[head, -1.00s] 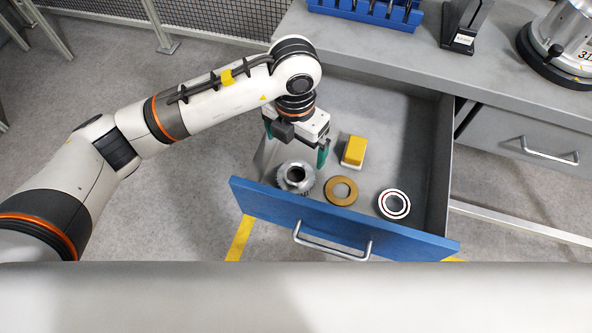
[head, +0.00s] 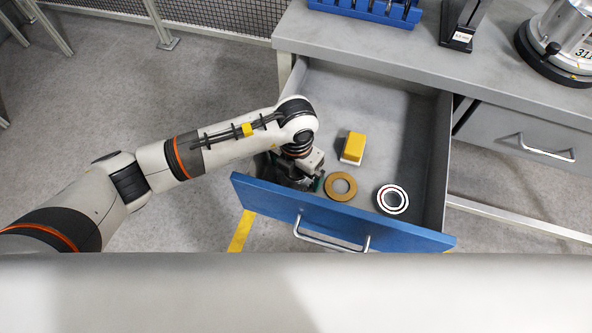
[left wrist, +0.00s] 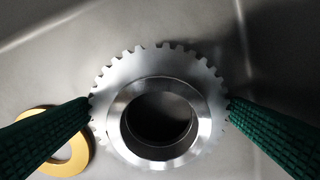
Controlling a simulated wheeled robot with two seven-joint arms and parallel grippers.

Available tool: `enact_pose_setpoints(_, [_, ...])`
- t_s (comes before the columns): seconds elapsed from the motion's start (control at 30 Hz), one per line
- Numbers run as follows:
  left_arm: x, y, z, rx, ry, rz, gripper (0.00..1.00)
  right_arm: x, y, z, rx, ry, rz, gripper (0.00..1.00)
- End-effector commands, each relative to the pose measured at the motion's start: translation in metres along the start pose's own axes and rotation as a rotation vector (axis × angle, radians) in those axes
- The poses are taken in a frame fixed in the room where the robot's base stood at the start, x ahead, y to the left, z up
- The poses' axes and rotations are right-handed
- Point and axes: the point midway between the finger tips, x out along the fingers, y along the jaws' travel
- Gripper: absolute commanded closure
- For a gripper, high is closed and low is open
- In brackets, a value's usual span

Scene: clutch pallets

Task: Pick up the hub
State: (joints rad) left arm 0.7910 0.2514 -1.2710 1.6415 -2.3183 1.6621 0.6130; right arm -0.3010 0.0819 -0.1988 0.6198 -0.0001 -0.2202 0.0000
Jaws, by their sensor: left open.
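The hub, a steel part with a toothed rim and a round bore, shows in the left wrist view (left wrist: 120,115). It lies flat on the drawer floor, bore facing up. In the head view my left gripper and wrist hide most or all of it. My left gripper (head: 302,182) is low inside the drawer's front left corner, over the hub. Its two green fingers are open in the left wrist view (left wrist: 159,102), one on each side of the toothed rim. Whether they touch the rim I cannot tell. My right gripper is not in view.
The open drawer has a blue front (head: 385,229) with a bar handle. Inside are a brass ring (head: 329,186) close to my gripper, a yellow block (head: 355,145) and a bearing ring (head: 380,198). The drawer's rear floor is clear. The grey worktop (head: 375,57) stands behind.

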Motion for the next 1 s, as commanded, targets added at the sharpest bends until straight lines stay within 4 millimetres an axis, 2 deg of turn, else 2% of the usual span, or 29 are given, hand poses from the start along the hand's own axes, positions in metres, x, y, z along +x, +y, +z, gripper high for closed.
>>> enact_pose_setpoints(0.13, [0.000, 0.000, 0.000, 0.001, 0.000, 0.000, 0.00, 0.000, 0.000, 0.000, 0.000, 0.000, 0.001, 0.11])
enact_pose_setpoints(0.17, [0.000, 0.000, 0.000, 0.001, 0.000, 0.001, 0.03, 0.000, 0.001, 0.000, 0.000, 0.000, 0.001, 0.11])
enact_pose_setpoints(0.5, [-0.001, 0.000, 0.000, 0.000, 0.000, 0.001, 0.59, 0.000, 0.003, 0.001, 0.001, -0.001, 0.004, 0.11])
enact_pose_setpoints(0.77, [-0.004, 0.000, -0.001, 0.001, 0.003, 0.001, 0.60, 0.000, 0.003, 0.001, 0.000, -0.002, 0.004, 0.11])
enact_pose_setpoints(0.87, [-0.013, 0.000, -0.001, 0.002, 0.004, 0.002, 0.60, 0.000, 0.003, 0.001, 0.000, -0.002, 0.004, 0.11])
enact_pose_setpoints(1.0, [-0.037, 0.000, -0.002, 0.002, 0.007, 0.001, 0.60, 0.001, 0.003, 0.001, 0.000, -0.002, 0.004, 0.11])
